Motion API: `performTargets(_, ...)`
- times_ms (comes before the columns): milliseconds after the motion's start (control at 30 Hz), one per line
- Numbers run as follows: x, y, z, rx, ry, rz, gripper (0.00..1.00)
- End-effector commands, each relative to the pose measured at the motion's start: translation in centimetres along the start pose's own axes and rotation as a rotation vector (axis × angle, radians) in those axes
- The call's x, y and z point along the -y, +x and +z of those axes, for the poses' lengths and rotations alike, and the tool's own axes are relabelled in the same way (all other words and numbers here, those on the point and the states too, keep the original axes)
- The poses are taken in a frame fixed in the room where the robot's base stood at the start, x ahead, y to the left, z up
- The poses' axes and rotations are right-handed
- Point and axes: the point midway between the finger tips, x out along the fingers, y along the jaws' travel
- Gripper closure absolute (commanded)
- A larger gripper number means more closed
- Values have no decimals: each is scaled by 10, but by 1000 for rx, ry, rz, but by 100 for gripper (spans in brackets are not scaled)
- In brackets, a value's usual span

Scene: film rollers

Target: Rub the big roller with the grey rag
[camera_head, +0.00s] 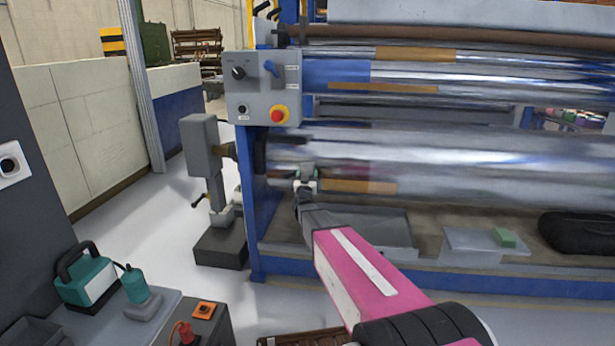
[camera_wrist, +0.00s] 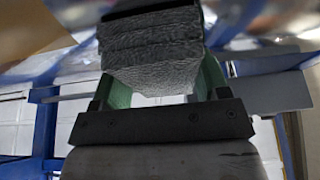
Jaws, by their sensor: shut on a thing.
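The big roller (camera_head: 440,168) is a shiny, silvery cylinder lying across the blue machine frame in the head view. My gripper (camera_head: 305,176) is at the left part of the roller's front, close to its surface. In the wrist view my gripper (camera_wrist: 152,88) has green fingers shut on the grey rag (camera_wrist: 152,55), a folded, rough-textured block. The rag is mostly hidden behind my gripper in the head view. I cannot tell whether the rag touches the roller.
A control box (camera_head: 263,88) with a red button hangs at the machine's upper left. Below the roller are a grey tray (camera_head: 385,228), a light plate (camera_head: 478,246) with a green block (camera_head: 504,237), and a black bundle (camera_head: 577,232). A side table (camera_head: 165,312) holds a teal bottle (camera_head: 134,285).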

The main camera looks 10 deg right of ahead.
Motion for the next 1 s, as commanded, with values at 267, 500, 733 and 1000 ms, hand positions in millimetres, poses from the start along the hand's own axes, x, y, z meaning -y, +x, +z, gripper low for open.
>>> performTargets(267,-4,1,0,0,0,0,50)
performTargets(500,-21,0,0,0,-1,1,50)
performTargets(733,-34,-1,0,0,0,0,50)
performTargets(1000,-45,0,0,0,-1,1,50)
